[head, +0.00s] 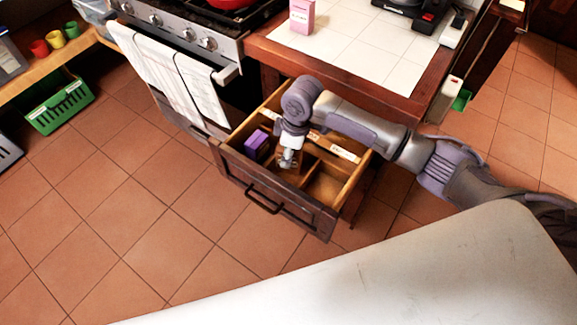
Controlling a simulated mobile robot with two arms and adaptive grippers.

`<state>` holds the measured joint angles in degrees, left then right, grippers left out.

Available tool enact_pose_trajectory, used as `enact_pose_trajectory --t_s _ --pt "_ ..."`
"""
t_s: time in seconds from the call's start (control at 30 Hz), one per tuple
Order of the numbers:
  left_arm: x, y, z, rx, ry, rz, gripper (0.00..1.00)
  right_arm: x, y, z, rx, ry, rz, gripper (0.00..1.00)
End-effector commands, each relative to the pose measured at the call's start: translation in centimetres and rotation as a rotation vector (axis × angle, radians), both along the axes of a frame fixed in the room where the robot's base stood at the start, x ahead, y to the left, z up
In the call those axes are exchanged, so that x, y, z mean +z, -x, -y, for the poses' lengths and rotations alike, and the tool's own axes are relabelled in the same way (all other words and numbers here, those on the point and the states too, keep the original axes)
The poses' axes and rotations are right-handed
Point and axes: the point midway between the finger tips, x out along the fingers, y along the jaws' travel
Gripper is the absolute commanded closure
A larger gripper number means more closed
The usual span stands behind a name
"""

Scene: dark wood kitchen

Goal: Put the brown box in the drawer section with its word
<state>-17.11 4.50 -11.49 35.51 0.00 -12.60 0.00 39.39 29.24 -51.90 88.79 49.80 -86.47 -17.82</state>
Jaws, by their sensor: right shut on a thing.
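The open wooden drawer (277,204) below the tiled counter is split into sections by wooden dividers. My right gripper (287,163) reaches down into the drawer's middle part and is shut on the brown box (289,174), which my gripper partly hides. I cannot tell whether the box touches the drawer floor. A purple box (257,144) stands in the left section. The right front section (325,187) looks empty. White labels (334,146) lie along a divider, their words too small to read. My left gripper is not in view.
A pink box (302,16) and a dark appliance (408,8) stand on the tiled counter (372,66). The stove (185,36) with hanging towels (163,74) is left of the drawer. A green crate (60,106) is on the floor at far left. The floor before the drawer is clear.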

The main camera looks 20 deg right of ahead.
Motion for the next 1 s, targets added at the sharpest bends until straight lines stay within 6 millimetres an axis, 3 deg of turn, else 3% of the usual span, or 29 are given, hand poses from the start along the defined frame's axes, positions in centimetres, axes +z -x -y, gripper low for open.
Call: enact_pose_trajectory --t_s 0.43,0.8,0.83,0.97,1.0 --pt "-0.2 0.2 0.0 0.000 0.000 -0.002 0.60 -4.8 0.0 0.0 -0.001 -0.001 -0.001 0.95" --pt "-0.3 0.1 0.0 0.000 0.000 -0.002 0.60 -5.3 0.0 0.0 0.000 -0.001 0.000 0.95" --pt "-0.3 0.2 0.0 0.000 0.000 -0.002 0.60 -5.3 0.0 0.0 0.000 0.000 0.000 0.54" --pt "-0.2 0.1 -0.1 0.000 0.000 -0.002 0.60 -5.2 0.0 0.0 0.000 0.000 0.000 0.32" --pt "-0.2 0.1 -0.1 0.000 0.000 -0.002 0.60 -5.2 0.0 0.0 0.000 0.000 0.000 0.32"
